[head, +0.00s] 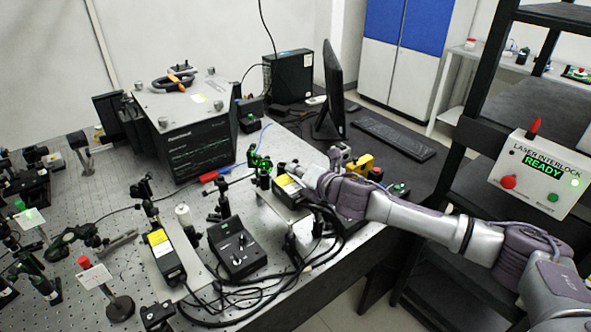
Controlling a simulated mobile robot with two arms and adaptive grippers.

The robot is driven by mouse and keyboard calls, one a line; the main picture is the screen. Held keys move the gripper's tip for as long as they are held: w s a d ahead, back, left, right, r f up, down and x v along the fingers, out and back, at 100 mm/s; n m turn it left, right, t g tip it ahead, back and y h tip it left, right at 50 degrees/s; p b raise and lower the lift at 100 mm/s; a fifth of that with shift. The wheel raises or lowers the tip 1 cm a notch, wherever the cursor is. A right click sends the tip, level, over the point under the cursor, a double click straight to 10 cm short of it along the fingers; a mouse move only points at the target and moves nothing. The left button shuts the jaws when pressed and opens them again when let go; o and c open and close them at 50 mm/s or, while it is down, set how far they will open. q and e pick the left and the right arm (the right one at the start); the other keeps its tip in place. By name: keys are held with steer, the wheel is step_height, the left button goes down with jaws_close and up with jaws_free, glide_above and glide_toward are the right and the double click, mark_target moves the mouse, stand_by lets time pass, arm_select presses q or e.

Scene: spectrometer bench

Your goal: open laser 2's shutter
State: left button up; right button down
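My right arm reaches in from the right, and its gripper (298,171) is low over a laser head with a yellow label (290,189) on a raised metal plate. The fingers are small and partly merge with the parts behind them, so I cannot tell whether they are open, shut or touching. A green-lit mount (261,164) stands just left of this laser head. A second yellow-labelled laser head (163,252) sits on another plate at the front left. No laser number is readable, and I cannot make out a shutter's position. My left gripper is out of view.
A black control box (237,247) with knobs stands between the two lasers, with loose black cables (262,291) in front. A large dark instrument (190,128), a monitor (331,92) and a keyboard (393,137) are behind. The laser interlock box (541,172) at the right reads READY.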

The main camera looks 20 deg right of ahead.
steer(key=shift+d+r+m+p, duration=0.1)
steer(key=shift+d+m+p, duration=0.1)
steer(key=shift+m+p, duration=0.35)
steer(key=shift+w+m+p, duration=0.1)
steer(key=shift+m+p, duration=0.15)
steer(key=shift+p, duration=0.2)
steer(key=shift+d+f+y, duration=0.1)
steer(key=shift+f+y, duration=0.15)
steer(key=shift+y, duration=0.15)
steer(key=c, duration=1.3)
jaws_free()
steer(key=shift+f, duration=0.1)
steer(key=v, duration=1.2)
steer(key=shift+w, duration=0.1)
